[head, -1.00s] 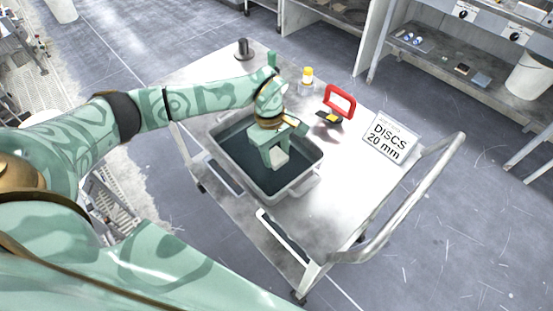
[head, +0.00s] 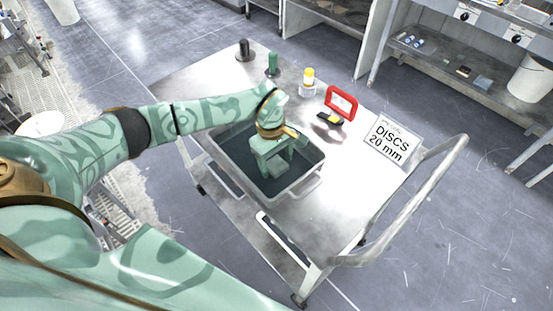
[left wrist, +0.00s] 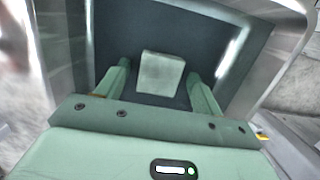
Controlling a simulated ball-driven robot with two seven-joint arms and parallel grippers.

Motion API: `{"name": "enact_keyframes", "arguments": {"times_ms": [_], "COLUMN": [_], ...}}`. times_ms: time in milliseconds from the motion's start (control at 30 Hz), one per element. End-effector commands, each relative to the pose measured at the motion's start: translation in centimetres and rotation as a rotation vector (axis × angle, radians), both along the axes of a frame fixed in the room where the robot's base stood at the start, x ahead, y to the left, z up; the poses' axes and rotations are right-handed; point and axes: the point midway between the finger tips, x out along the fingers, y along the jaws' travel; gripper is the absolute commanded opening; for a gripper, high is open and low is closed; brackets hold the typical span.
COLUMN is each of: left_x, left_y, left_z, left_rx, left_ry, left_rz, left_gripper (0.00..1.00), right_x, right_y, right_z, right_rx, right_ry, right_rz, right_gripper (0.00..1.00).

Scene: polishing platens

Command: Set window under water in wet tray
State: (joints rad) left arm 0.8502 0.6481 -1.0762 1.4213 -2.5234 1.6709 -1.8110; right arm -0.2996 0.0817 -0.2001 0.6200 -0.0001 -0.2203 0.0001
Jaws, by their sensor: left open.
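The window, a small pale square block (head: 279,167), is in the grey wet tray (head: 299,182) on the cart and looks dull and tinted, under the dark water. It also shows in the left wrist view (left wrist: 161,73), lying between the fingers with a gap on each side. My left gripper (head: 272,171) reaches down into the tray, open, one finger on either side of the window. In the left wrist view the open fingers (left wrist: 158,70) do not touch it. My right gripper is not in view.
On the cart top (head: 345,178) stand a dark cylinder (head: 245,50), a green cylinder (head: 272,65), a yellow-capped bottle (head: 308,82), a red frame (head: 341,102) and a "DISCS 20 mm" sign (head: 387,141). A handrail (head: 412,205) edges the right side. The cart's front right is clear.

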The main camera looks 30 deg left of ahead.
Motion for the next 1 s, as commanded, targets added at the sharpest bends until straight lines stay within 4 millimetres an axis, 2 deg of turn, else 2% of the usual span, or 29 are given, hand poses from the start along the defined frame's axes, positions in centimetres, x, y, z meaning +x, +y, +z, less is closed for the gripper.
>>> {"name": "enact_keyframes", "arguments": {"times_ms": [167, 500, 600, 733, 1000], "left_x": [0.1, 0.5, 0.6, 0.6, 0.6], "left_y": [0.1, 1.2, 1.5, 1.7, 1.7], "left_z": [1.2, 8.8, 10.5, 11.8, 12.2], "left_rx": [0.001, 0.001, 0.002, 0.001, 0.0], "left_ry": [-0.003, -0.005, -0.004, -0.001, 0.001], "left_rz": [0.0, 0.001, 0.0, 0.0, 0.0], "left_gripper": [0.67, 0.67, 0.67, 0.67, 0.67], "right_x": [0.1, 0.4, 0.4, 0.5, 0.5], "right_y": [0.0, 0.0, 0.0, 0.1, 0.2], "right_z": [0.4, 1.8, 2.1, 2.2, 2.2], "right_rx": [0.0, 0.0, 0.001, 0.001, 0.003], "right_ry": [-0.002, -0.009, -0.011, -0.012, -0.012], "right_rz": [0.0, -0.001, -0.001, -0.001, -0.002], "right_gripper": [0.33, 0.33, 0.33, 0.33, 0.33]}}
